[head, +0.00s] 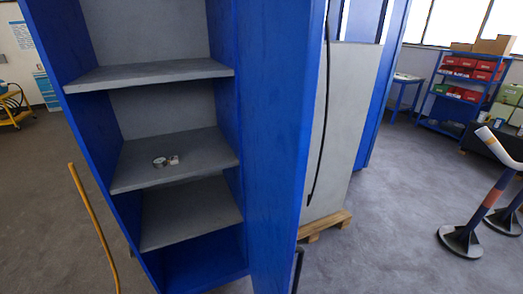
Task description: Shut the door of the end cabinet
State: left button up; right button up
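The blue end cabinet (262,85) stands close in front of me in the head view, with its grey shelves and inside open to view. Its blue door (285,170) appears as a tall panel at the right side of the opening, swung out towards me, and its top runs out of the picture. A dark handle-like piece (298,268) shows at the panel's lower right edge. Small round and pale fittings (165,161) lie on the middle shelf. Neither of my grippers is in view.
Right of the door, a tall grey panel (342,120) stands on a wooden pallet (325,226). A thin yellow-orange bar (92,225) rises at the left. Striped posts on round bases (460,241) stand at the right. A blue rack (463,95) holds red bins behind. Grey floor between is clear.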

aim_at(280, 42)
jog(key=l+u, duration=0.3)
jog(key=l, duration=0.35)
jog(key=l+u, duration=0.35)
jog(key=l, duration=0.25)
jog(key=k, duration=0.05)
